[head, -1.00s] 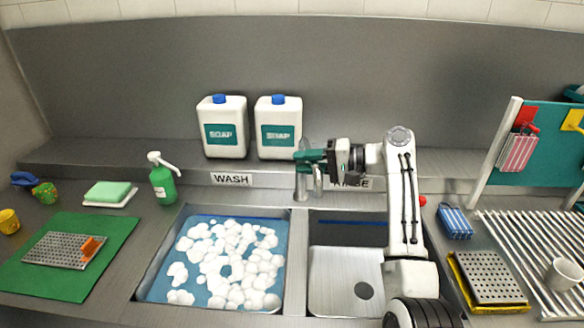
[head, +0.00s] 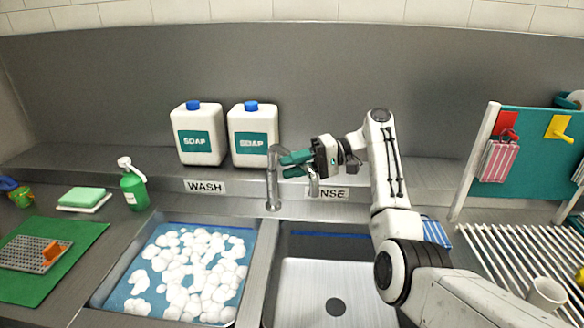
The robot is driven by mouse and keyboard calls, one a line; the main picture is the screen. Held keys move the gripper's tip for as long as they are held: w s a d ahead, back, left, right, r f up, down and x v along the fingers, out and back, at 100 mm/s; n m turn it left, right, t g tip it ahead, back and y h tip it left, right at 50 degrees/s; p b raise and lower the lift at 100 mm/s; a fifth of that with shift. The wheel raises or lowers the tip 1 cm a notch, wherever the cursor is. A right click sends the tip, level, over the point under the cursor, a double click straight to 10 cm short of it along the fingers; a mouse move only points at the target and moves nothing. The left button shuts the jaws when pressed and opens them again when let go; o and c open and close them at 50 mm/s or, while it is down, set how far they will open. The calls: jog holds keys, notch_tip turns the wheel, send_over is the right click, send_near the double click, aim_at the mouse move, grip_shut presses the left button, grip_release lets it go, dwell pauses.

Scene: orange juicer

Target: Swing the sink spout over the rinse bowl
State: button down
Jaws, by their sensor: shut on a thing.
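The metal sink spout (head: 272,184) stands behind the divider between the two bowls. Its upper part reaches to the right, and its down-turned end (head: 314,186) shows in front of the RINSE label, on the rinse bowl's side. My gripper (head: 294,164), with teal fingers, is shut on the upper part of the spout. The fingers hide part of it, so the exact grip is hard to see. The rinse bowl (head: 304,288) is empty, with a drain at its bottom. The wash bowl (head: 250,252), full of white foam, lies to its left.
Two soap jugs (head: 198,150) stand on the ledge behind. A drying rack (head: 500,262) with a cup (head: 546,294) and a teal pegboard (head: 530,168) are at the right.

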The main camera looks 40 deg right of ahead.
jog(key=c, duration=1)
grip_release()
jog(key=shift+d, duration=0.1)
jog(key=shift+o, duration=0.2)
jog(key=b+v, duration=0.2)
jog(key=v, duration=0.8)
jog(key=shift+d, duration=0.35)
jog(key=shift+s+r, duration=0.1)
